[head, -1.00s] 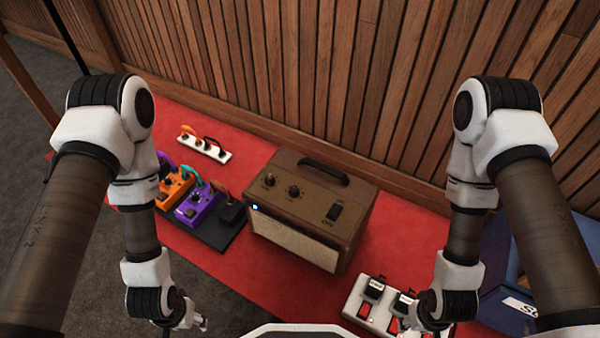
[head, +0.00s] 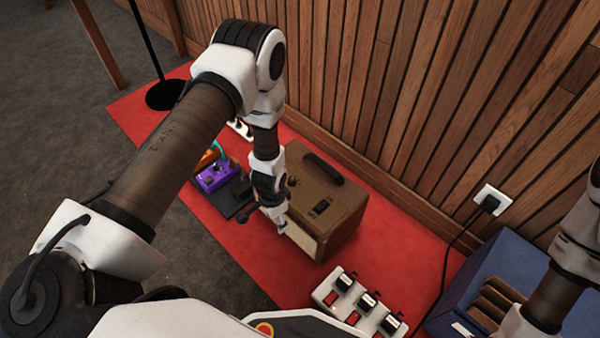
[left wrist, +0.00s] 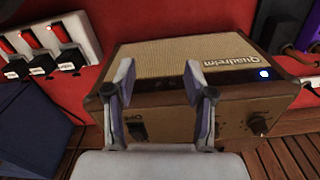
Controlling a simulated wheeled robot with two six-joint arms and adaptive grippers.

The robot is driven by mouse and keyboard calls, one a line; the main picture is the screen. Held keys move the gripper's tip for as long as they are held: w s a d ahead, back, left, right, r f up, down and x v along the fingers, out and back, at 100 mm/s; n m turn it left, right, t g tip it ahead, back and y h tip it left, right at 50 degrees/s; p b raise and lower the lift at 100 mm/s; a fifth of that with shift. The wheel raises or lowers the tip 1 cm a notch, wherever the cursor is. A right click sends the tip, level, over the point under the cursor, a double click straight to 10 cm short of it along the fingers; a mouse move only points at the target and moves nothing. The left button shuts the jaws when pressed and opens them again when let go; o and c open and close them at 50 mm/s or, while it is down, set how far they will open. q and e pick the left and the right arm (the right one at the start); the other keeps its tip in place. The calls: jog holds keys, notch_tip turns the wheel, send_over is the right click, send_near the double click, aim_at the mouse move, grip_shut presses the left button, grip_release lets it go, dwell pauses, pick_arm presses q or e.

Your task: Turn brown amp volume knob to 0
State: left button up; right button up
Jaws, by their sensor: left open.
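The brown amp (head: 335,205) stands on the red mat, with a dark handle and a power switch (head: 321,207) on top. One small dark knob (head: 293,181) shows beside my left wrist; the other is hidden there. My left gripper (head: 281,222) is over the amp's front left edge. In the left wrist view, its two open fingers (left wrist: 158,88) spread in front of the amp (left wrist: 160,55), with nothing between them but its panel. The switch (left wrist: 137,130) is by the left finger. A dark knob (left wrist: 257,125) is right of the right finger, apart from it. I cannot read knob labels.
Purple and orange pedals (head: 214,176) sit close left of the amp. A white power strip (head: 360,304) with plugs lies in front right. A blue crate (head: 440,318) stands at right. The wood wall (head: 400,120) rises close behind.

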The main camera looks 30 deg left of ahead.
aim_at(292, 178)
pick_arm(q)
jog(key=w+r+m+p, duration=0.1)
jog(key=w+r, duration=0.1)
jog(key=w, duration=0.2)
jog(key=w+a+r+m+p, duration=0.1)
jog(key=w+r+m, duration=0.1)
jog(key=w, duration=0.3)
jog(key=w+a+r+m+p, duration=0.1)
jog(key=w+r+m+p, duration=0.1)
jog(key=w+r, duration=0.2)
jog(key=shift+w, duration=0.7)
jog(key=shift+f, duration=0.3)
notch_tip(292, 178, down, 7)
jog(key=b, duration=0.3)
jog(key=shift+w+f, duration=0.1)
jog(key=shift+f, duration=0.05)
grip_shut()
